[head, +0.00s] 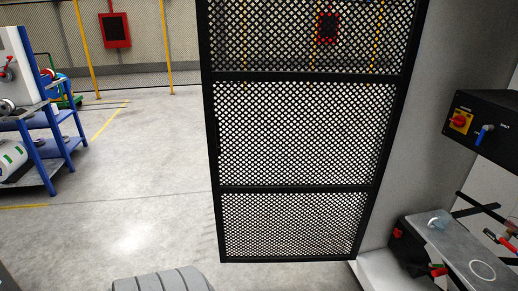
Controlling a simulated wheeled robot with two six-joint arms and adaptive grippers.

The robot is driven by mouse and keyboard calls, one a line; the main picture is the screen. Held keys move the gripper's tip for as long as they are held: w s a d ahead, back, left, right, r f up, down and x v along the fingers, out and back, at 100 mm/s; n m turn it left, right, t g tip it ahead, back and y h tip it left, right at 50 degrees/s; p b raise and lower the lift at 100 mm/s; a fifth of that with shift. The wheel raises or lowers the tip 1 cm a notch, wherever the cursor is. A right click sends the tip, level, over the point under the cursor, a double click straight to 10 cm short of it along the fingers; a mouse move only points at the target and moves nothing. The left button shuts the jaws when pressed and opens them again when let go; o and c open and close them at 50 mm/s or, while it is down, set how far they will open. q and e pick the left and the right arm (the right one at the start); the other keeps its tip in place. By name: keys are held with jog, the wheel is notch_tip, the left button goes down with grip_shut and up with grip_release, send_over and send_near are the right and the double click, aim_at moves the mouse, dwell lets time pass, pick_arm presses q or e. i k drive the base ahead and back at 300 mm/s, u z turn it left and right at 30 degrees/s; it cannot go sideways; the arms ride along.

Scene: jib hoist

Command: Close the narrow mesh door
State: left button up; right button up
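The narrow mesh door (300,130) stands upright in the middle of the head view. It has a black frame, black crossbars and diamond mesh panels, and its top is cut off by the frame's upper edge. Its right edge runs beside a pale grey wall or panel (420,130). Its left edge is free, with open floor beside it. No latch or handle can be made out on it. Whether it is ajar or fully open cannot be told from this one view. Neither of my grippers is in view.
A black control box (490,125) with a red-and-yellow switch and blue lever is at right. Below it is a grey bench top (455,250) with small items. A blue-framed rack (45,150) stands left. Concrete floor (140,160) between rack and door is clear.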

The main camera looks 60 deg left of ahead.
aim_at(209, 76)
jog(key=k, duration=0.35)
jog(key=u, duration=2.95)
jog(key=i, duration=5.5)
jog(key=z, duration=4.65)
jog(key=i, duration=1.5)
jog(key=u, duration=0.05)
